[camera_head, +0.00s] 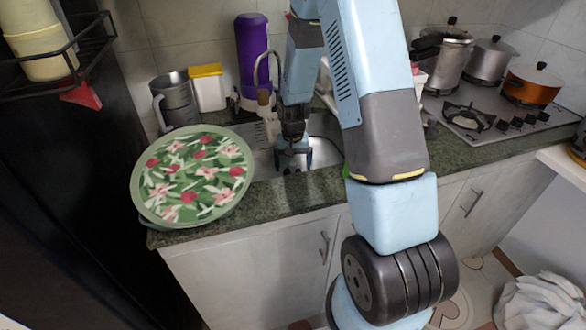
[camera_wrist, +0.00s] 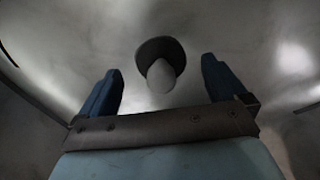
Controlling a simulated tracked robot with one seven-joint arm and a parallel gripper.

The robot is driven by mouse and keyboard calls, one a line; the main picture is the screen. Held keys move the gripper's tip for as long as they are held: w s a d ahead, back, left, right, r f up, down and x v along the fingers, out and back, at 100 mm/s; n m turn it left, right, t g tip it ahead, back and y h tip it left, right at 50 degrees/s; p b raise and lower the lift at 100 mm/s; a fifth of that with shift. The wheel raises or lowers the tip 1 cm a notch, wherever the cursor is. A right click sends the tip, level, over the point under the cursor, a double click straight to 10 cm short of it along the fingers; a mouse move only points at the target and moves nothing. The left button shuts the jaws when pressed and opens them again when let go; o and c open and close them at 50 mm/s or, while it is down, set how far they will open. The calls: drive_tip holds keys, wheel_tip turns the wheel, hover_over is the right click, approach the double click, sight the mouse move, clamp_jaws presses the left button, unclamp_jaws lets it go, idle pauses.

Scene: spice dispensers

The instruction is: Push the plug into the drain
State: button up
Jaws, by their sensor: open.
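The plug (camera_wrist: 161,66) shows in the wrist view as a dark round piece with a paler rounded knob, on the metal sink floor (camera_wrist: 225,45). It lies ahead of my gripper (camera_wrist: 162,88), roughly centred between the two dark blue fingers, which are apart and do not touch it. In the head view my gripper (camera_head: 294,160) reaches down into the sink (camera_head: 325,152), and my arm hides part of the basin. The plug is not visible there. The drain opening cannot be made out, and I cannot tell whether the plug sits over it.
A round floral tray (camera_head: 195,175) covers the counter left of the sink. The tap (camera_head: 263,90), a purple bottle (camera_head: 252,50), a white container with a yellow lid (camera_head: 208,88) and a grey jug (camera_head: 174,100) stand behind. A stove (camera_head: 490,115) with pots is at right.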

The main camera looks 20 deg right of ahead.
sight(293, 163)
drive_tip(key=shift+r, duration=2.5)
